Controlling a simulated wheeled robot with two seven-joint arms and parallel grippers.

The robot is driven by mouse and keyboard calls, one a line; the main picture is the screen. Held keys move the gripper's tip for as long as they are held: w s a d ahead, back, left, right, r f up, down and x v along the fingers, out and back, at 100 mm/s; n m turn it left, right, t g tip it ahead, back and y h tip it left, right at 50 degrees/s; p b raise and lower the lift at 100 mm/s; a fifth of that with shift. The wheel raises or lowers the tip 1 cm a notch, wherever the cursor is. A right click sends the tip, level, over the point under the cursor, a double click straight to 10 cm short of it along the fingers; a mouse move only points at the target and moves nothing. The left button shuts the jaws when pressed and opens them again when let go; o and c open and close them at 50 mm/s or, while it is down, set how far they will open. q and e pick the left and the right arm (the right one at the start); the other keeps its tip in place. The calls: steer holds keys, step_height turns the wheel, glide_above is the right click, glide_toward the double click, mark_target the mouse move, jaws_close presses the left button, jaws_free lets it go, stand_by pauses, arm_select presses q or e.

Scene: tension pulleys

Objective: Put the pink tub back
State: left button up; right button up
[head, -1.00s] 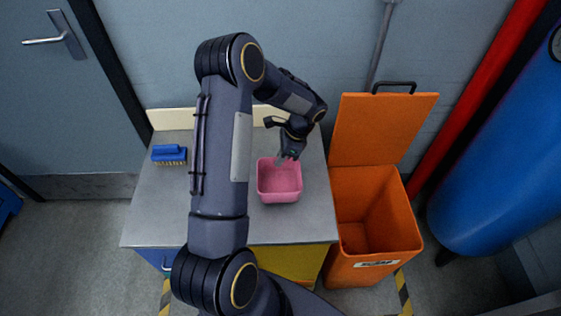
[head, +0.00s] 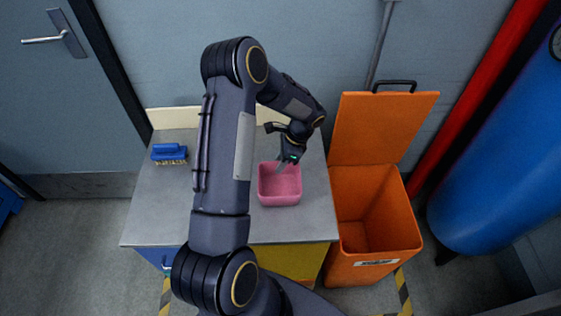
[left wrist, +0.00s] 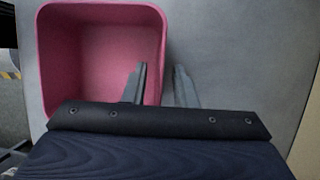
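The pink tub (head: 279,196) is an empty, open square tub. It sits upright on the grey worktop in the head view and fills the upper left of the left wrist view (left wrist: 75,65). My left gripper (head: 281,168) is at the tub's back rim, pointing down. In the left wrist view its two fingers (left wrist: 159,84) stand apart, one over the tub's inside and one outside, with the tub wall between them. A gap shows between the inner finger and the wall. My right gripper is not in view.
The grey worktop (head: 155,205) has a blue brush (head: 169,152) at its back left. An orange bin (head: 376,225) with its lid raised stands right of the worktop. A blue cylinder (head: 505,150) and red pipe are farther right. The worktop left of my arm is mostly clear.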

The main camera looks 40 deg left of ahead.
arm_select(q)
steer(key=d+r+n+t+h+b, duration=0.15)
steer(key=d+r, duration=0.25)
steer(key=r, duration=1.3)
steer(key=s+d+r+n+t+h, duration=0.2)
steer(key=s+d+r+n+t, duration=0.1)
steer(key=s, duration=0.7)
steer(key=s+d+r+n+t+h, duration=0.3)
steer(key=s+d+n, duration=0.4)
steer(key=s, duration=0.3)
steer(key=shift+s+d+t, duration=0.4)
steer(key=shift+d+t, duration=0.45)
steer(key=shift+d, duration=0.05)
steer(key=shift+c, duration=0.2)
